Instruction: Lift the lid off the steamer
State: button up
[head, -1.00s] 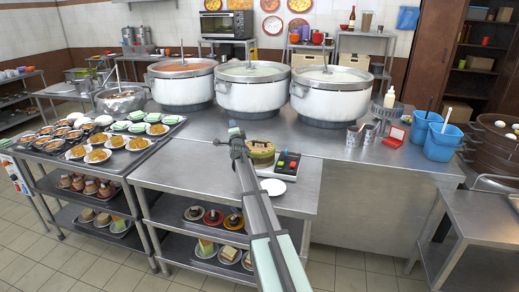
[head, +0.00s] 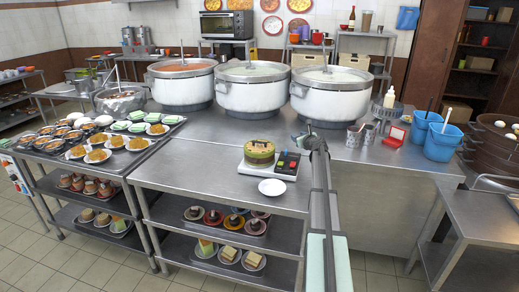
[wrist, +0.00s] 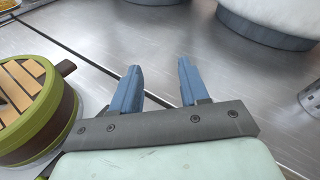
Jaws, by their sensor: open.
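A small round steamer (head: 259,158) with a green rim and wooden slats on top sits on the steel counter, at the left of a black panel with coloured buttons. In the wrist view the steamer (wrist: 52,125) is at the left edge, partly cut off, with a dark brown handle (wrist: 66,68) sticking out of its side. Its slatted top (wrist: 20,88) appears to be the lid, resting on it. My gripper (wrist: 158,68) is open and empty, over bare counter to the right of the steamer and apart from it. In the head view my gripper (head: 316,140) is right of the button panel.
The black button panel (head: 288,163) and a white plate (head: 272,187) are close to the steamer. Three large white stockpots (head: 323,100) stand behind. Metal cups (head: 355,137) and a red box (head: 396,136) are to the right. The counter left of the steamer is clear.

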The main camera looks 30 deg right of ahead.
aim_at(264, 143)
jog(key=a+n+y, duration=0.1)
jog(key=y, duration=0.1)
jog(key=s+a+n+y, duration=0.1)
jog(key=a+y, duration=0.1)
jog(key=y, duration=0.1)
jog(key=s+a+f+n+y, duration=0.1)
jog(key=y, duration=0.2)
jog(key=shift+s+a+n, duration=0.1)
jog(key=shift+a+n, duration=0.05)
jog(key=shift+n, duration=0.15)
jog(key=s+a+n+y, duration=0.1)
jog(key=n+y, duration=0.1)
jog(key=s+a+n+g+y, duration=0.1)
jog(key=s+a+y, duration=0.1)
jog(key=y, duration=0.1)
jog(key=s+a+r+n+g+y, duration=0.1)
jog(key=s+n+y, duration=0.1)
jog(key=y, duration=0.1)
jog(key=shift+a+n, duration=0.15)
jog(key=shift+n, duration=0.15)
jog(key=shift+w+a, duration=0.3)
jog(key=shift+a, duration=0.15)
jog(key=shift+x, duration=6.4)
jog(key=shift+c, duration=0.4)
grip_shut()
